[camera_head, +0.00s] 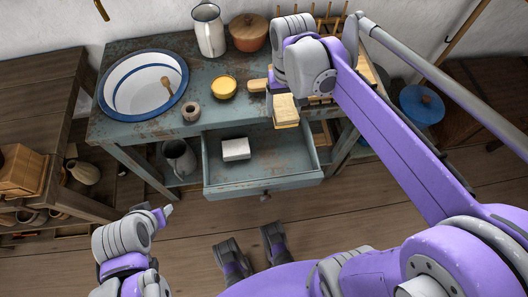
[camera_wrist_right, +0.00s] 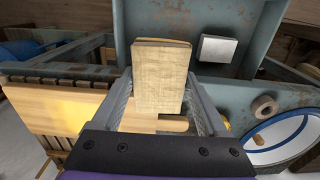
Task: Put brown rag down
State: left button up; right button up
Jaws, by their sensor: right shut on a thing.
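The brown rag (camera_head: 286,111) looks like a flat, folded tan rectangle. My right gripper (camera_head: 284,97) is shut on it, above the front edge of the worktop and the back right of the open drawer. In the right wrist view the rag (camera_wrist_right: 160,72) stands out beyond the two fingers of the right gripper (camera_wrist_right: 160,98). The fingers cover parts of its sides. My left gripper (camera_head: 163,214) is low at the left, in front of the table and away from the rag. Its jaw opening cannot be made out.
The worktop (camera_head: 130,132) carries a blue-rimmed basin (camera_head: 113,100), a twine roll (camera_head: 191,111), a yellow bowl (camera_head: 223,87), a white jug (camera_head: 208,32), a lidded brown pot (camera_head: 249,34) and a wooden board (camera_wrist_right: 50,110).

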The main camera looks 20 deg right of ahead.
jog(key=shift+s+a+f, duration=0.1)
jog(key=shift+a+f, duration=0.05)
jog(key=shift+f, duration=0.3)
jog(key=b, duration=0.3)
send_over(279, 146)
notch_tip(279, 146, down, 13)
jog(key=shift+f, duration=0.2)
jog(key=shift+f+b, duration=0.6)
jog(key=shift+f, duration=1.35)
jog(key=shift+f, duration=0.1)
jog(key=o, duration=1.1)
jog(key=shift+r, duration=0.25)
notch_tip(279, 146, up, 11)
jog(key=p, duration=0.3)
jog(key=s+a+f+n+t, duration=0.1)
jog(key=s, duration=0.3)
jog(key=s+a+f+n+t, duration=0.1)
jog(key=s+t, duration=0.1)
jog(key=s, duration=0.1)
jog(key=s+a+f+t, duration=0.1)
jog(key=s, duration=0.3)
jog(key=shift+s+a+n+t, duration=0.1)
jog(key=shift+s+n+t, duration=0.25)
jog(key=shift+n+t, duration=0.05)
